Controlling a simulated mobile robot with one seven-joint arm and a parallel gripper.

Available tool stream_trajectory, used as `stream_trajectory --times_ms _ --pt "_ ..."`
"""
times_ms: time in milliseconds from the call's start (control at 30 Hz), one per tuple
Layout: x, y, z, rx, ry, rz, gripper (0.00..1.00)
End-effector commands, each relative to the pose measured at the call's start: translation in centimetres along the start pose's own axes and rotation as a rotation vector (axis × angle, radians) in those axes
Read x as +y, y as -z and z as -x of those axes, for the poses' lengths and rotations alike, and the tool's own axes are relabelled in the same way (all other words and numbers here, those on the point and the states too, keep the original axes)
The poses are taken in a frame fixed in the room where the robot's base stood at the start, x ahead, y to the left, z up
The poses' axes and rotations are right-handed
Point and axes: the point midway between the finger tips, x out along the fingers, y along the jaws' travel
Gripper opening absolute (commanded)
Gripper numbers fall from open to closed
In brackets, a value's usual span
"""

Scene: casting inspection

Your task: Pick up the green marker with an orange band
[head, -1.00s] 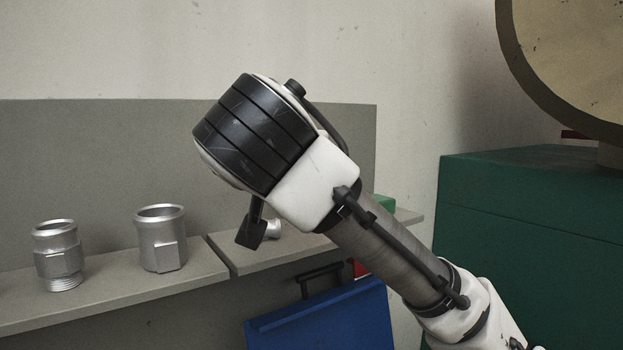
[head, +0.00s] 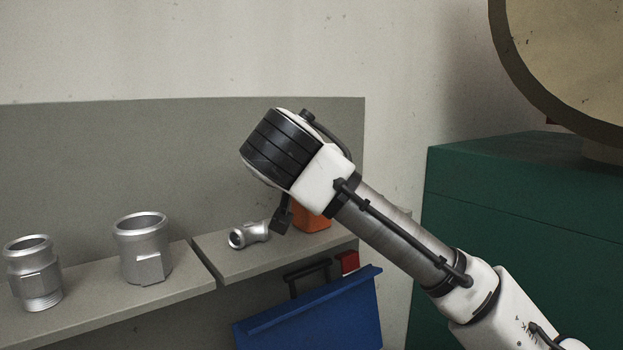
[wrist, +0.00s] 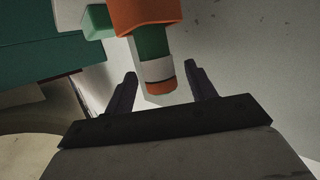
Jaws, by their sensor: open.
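The green marker (wrist: 152,42) shows in the wrist view, with a white section and an orange band near its pale end. Its other end goes into an orange holder (wrist: 146,12). My gripper (wrist: 160,82) is open, one finger on each side of the marker's banded end, with gaps on both sides. Whether the marker is fully at finger depth I cannot tell. In the head view the orange holder (head: 313,217) stands on the shelf, partly behind my arm.
A metal elbow fitting (head: 249,234) lies on the shelf (head: 235,265) left of the holder. Two metal castings stand farther left (head: 143,248) (head: 34,272). A green block (wrist: 97,22) is beside the holder. A blue case (head: 315,312) is below; a green cabinet (head: 520,240) is right.

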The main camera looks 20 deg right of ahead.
Motion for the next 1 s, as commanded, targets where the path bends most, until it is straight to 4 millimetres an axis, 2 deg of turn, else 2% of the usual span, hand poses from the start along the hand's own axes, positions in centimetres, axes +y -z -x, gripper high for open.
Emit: stream_trajectory --times_ms 33,200,467,567,833,867,1000 --pt "0.2 0.7 -0.7 -0.002 -0.005 0.001 0.55" --pt "0.0 0.4 -2.7 0.001 -0.001 0.001 0.55" --pt "0.0 0.2 -3.1 0.002 0.000 0.001 0.55" --pt "0.0 0.2 -3.1 0.002 0.000 0.001 0.45" --pt "0.0 0.2 -3.1 0.002 0.001 0.001 0.10" --pt "0.0 0.2 -3.1 0.002 0.001 0.001 0.07" --pt "0.0 0.3 -3.0 0.002 0.001 0.001 0.07"
